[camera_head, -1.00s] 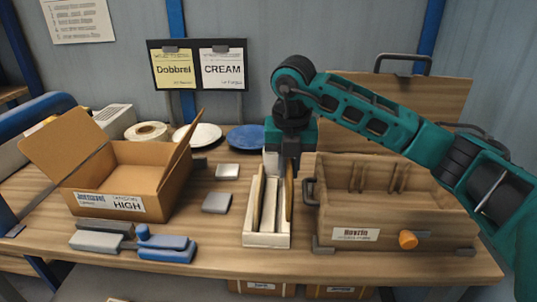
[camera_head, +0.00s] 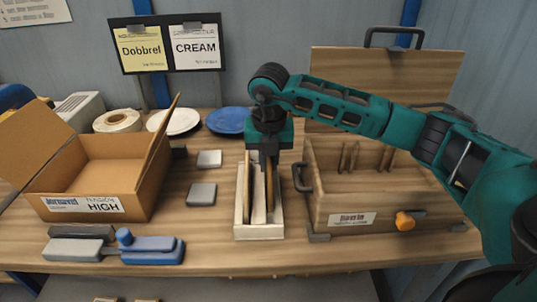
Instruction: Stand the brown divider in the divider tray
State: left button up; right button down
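The divider tray (camera_head: 258,232) is a narrow, pale, open box near the middle of the table. A thin brown divider (camera_head: 270,192) stands upright at its right side, directly below my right gripper (camera_head: 268,168). The gripper points down and appears shut on this divider's top, though its fingers are dark and hard to separate. I cannot tell whether the divider touches the tray floor. Another thin brown piece (camera_head: 246,187) stands along the tray's left side, with a pale middle wall between them. My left gripper is not in view.
A wooden case (camera_head: 400,200) with a raised lid stands close right of the tray. Left are an open cardboard box (camera_head: 150,200), grey blocks (camera_head: 201,194) and a blue-grey tool (camera_head: 152,249). Behind are a white plate (camera_head: 175,121) and blue plate (camera_head: 228,120).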

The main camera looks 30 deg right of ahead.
jog(key=shift+f+b, duration=0.4)
jog(key=shift+f, duration=0.75)
jog(key=shift+f+b, duration=0.65)
jog(key=shift+f, duration=0.25)
jog(key=c, duration=1)
grip_release()
jog(key=shift+c, duration=0.2)
jog(key=r, duration=0.4)
jog(key=s+r, duration=0.1)
jog(key=r, duration=0.3)
jog(key=a+r, duration=0.1)
jog(key=r, duration=0.3)
jog(key=shift+s, duration=0.25)
jog(key=shift+s+r, duration=0.1)
jog(key=shift+r, duration=0.3)
